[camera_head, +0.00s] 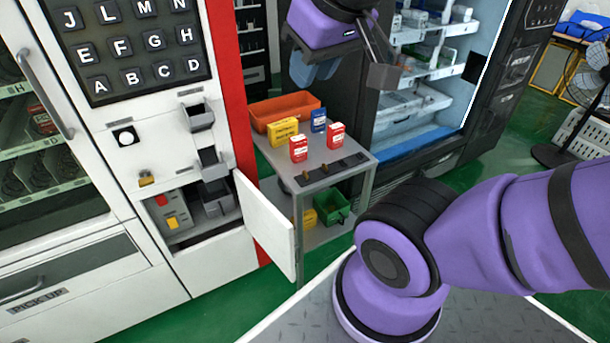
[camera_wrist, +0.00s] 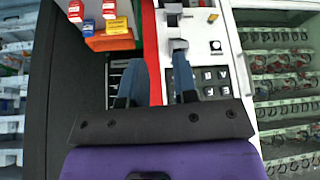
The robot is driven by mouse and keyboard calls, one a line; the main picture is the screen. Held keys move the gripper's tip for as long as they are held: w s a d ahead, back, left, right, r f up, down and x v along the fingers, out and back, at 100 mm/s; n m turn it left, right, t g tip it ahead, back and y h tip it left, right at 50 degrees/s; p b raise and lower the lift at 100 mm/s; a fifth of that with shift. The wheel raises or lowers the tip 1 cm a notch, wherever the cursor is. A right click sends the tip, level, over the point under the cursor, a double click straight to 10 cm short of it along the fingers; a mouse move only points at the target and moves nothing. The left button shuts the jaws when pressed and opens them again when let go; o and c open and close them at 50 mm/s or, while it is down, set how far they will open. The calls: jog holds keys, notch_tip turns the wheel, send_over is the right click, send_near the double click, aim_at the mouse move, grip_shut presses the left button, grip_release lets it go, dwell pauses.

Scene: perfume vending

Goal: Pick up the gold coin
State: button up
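Small gold-brown round pieces, which look like coins (camera_head: 323,168), sit in a dark strip near the front of a small grey table (camera_head: 352,152). They are too small to tell apart clearly. My gripper (camera_head: 312,72) is in the air above and behind the table, over its back part, with blue fingers pointing down. In the wrist view my gripper (camera_wrist: 157,78) has its two fingers spread apart with nothing between them. No coin shows in the wrist view.
The table holds an orange bin (camera_head: 285,108), a yellow box (camera_head: 284,131), red boxes (camera_head: 298,150) and a blue box (camera_head: 319,121). A white vending machine stands left, its small door (camera_head: 266,222) open beside the table. An open lit cabinet (camera_head: 425,85) stands behind right.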

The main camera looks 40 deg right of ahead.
jog(key=shift+o, duration=0.4)
jog(key=w+d+f+g+h, duration=0.1)
jog(key=w+d+f, duration=0.3)
jog(key=w, duration=0.6)
jog(key=shift+w+f+m+g, duration=0.15)
jog(key=shift+w+m+g, duration=0.15)
jog(key=shift+m, duration=0.1)
jog(key=m+g+y, duration=0.1)
jog(key=g, duration=0.3)
send_over(305, 172)
notch_tip(305, 172, down, 32)
jog(key=r, duration=0.1)
jog(key=shift+m, duration=0.3)
jog(key=f, duration=0.6)
jog(key=shift+s+a+f, duration=0.15)
jog(key=shift+s, duration=0.1)
jog(key=shift+w+d+f, duration=0.1)
jog(key=shift+f, duration=1.35)
jog(key=shift+w+d+f, duration=0.1)
jog(key=shift+f, duration=1.35)
jog(key=shift+c, duration=0.2)
grip_shut()
